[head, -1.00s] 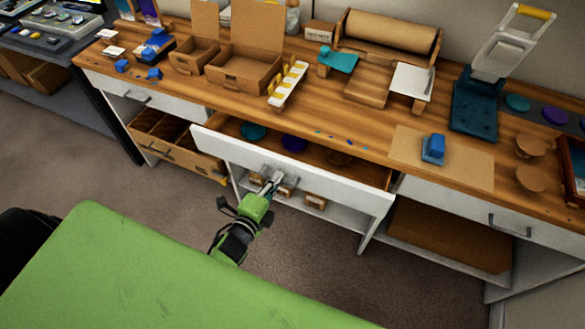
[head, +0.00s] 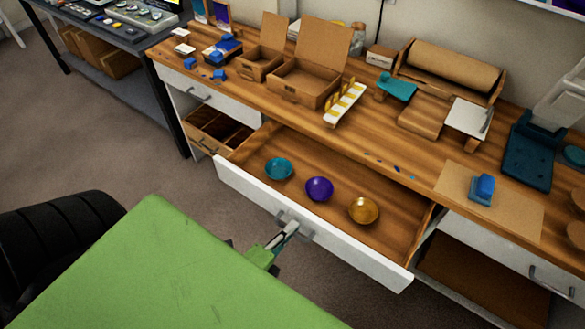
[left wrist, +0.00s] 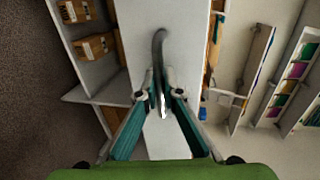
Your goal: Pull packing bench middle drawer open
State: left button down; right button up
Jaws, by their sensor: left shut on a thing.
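The packing bench (head: 400,165) has a wooden top and white drawer fronts. Its middle drawer (head: 225,185) is pulled well out, showing a wooden inside with a teal bowl (head: 279,169), a purple bowl (head: 319,189) and an amber bowl (head: 363,210). My left gripper (head: 291,229) is shut on the drawer's grey handle (head: 307,237). In the left wrist view the gripper (left wrist: 160,100) closes around the curved handle (left wrist: 158,50) against the white front. My right gripper is in no view.
Open cardboard boxes (head: 306,84), a paper roll holder (head: 452,70) and a blue scale-like device (head: 532,152) stand on the bench top. A left drawer (head: 228,100) is closed. Brown carpet (head: 120,150) lies clear at left.

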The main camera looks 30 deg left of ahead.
pick_arm(q)
jog(key=c, duration=2.5)
grip_release()
jog(key=v, duration=1.2)
jog(key=shift+f, duration=0.1)
